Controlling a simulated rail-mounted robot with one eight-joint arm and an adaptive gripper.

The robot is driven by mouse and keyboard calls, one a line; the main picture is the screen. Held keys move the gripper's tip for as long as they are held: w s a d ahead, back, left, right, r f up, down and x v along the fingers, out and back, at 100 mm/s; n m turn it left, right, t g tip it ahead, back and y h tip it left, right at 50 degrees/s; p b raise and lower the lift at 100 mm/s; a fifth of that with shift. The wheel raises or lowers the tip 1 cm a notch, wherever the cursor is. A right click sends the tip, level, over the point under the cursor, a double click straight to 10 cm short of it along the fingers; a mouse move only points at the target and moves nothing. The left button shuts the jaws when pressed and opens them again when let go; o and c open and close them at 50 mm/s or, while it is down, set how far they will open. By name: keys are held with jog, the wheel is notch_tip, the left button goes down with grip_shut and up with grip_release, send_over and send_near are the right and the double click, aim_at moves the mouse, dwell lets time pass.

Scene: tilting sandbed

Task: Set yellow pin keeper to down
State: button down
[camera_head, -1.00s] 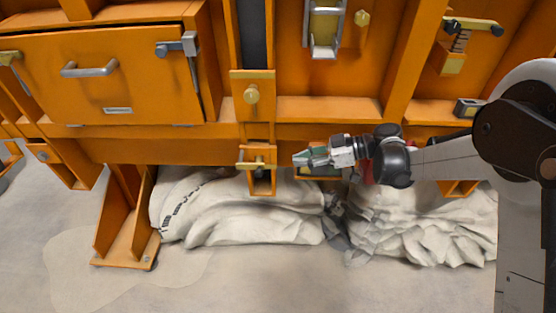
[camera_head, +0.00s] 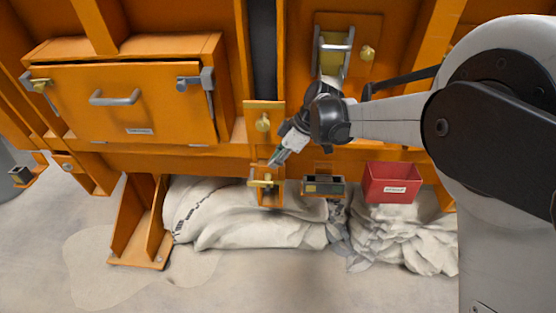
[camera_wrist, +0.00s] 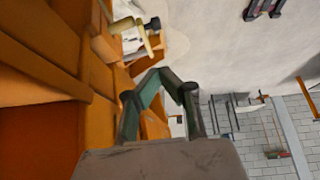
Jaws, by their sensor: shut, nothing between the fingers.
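A small yellow lever (camera_head: 262,183), which looks like the pin keeper, sits on an orange bracket (camera_head: 268,199) low on the orange frame. It lies roughly level, sticking out to the left. In the wrist view a yellow T-shaped handle (camera_wrist: 143,36) shows just beyond my fingertips, probably the same part. My gripper (camera_head: 275,162) is shut and empty, pointing down and left just above the lever's bracket. Its fingertips also show in the wrist view (camera_wrist: 158,73), apart from the handle. I cannot tell the exact depth gap.
A yellow knob (camera_head: 263,123) on a plate sits above. A small dark box (camera_head: 323,187) and a red bin (camera_head: 391,184) are to the right. White sandbags (camera_head: 245,218) lie below. A latched orange door (camera_head: 130,105) is at left. The floor in front is clear.

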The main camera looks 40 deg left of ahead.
jog(key=b, duration=0.1)
send_over(268, 189)
jog(key=f, duration=0.5)
jog(key=shift+s+a+f, duration=0.25)
jog(key=shift+a+f, duration=0.15)
jog(key=shift+w+d+f, duration=0.15)
jog(key=shift+d+f, duration=0.05)
jog(key=shift+f, duration=0.35)
jog(key=shift+w+d+f, duration=0.1)
jog(key=shift+d+f, duration=0.05)
jog(key=shift+f, duration=0.4)
jog(key=shift+w+d+f+b, duration=0.15)
jog(key=shift+f+b, duration=0.2)
jog(key=shift+f, duration=0.3)
